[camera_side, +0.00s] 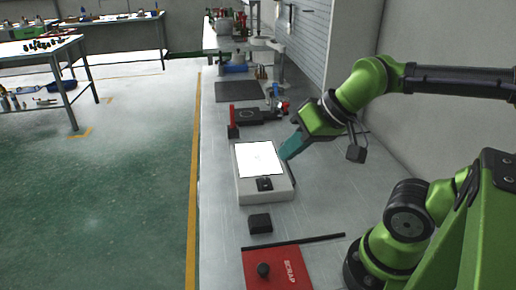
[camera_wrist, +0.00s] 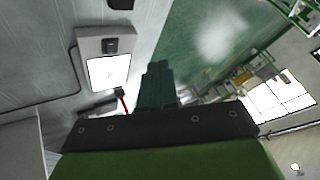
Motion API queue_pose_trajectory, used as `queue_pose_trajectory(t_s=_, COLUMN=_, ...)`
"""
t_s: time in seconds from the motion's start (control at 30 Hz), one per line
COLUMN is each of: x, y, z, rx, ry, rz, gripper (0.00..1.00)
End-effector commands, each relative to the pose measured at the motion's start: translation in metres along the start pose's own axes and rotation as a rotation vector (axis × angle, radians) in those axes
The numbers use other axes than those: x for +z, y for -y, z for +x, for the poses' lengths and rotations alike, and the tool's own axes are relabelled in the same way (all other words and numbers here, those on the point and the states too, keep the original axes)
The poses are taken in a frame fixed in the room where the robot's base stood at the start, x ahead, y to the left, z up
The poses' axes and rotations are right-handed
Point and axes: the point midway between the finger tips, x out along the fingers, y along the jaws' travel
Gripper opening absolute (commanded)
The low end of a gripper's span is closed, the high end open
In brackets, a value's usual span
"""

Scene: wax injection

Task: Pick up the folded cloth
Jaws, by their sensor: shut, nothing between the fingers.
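I cannot make out the folded cloth for certain. A small blue thing (camera_side: 235,69) lies at the far part of the bench in the side view, too small to tell whether it is cloth. My gripper (camera_side: 286,154) is shut and empty, with teal fingers pointing down and left. It hangs just right of a bright white panel (camera_side: 258,158) on a pale box. In the wrist view my gripper (camera_wrist: 157,66) shows its fingers together, and the white panel (camera_wrist: 108,72) lies to their left.
The pale box (camera_side: 265,196) has a dark piece at its near end. A black block (camera_side: 260,223) and a red scrap tray (camera_side: 291,256) lie nearer. Beyond are a red-and-black fixture (camera_side: 234,119) and a dark mat (camera_side: 239,92). A wall stands along the bench's right.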

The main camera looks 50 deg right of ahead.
Motion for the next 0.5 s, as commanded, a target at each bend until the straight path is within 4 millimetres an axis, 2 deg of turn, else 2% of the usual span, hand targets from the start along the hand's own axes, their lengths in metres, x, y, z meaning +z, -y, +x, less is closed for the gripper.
queue_pose_trajectory(t_s=0.5, x=-0.0001, y=0.0, z=0.0, rx=0.0, ry=0.0, rz=0.0, gripper=0.02)
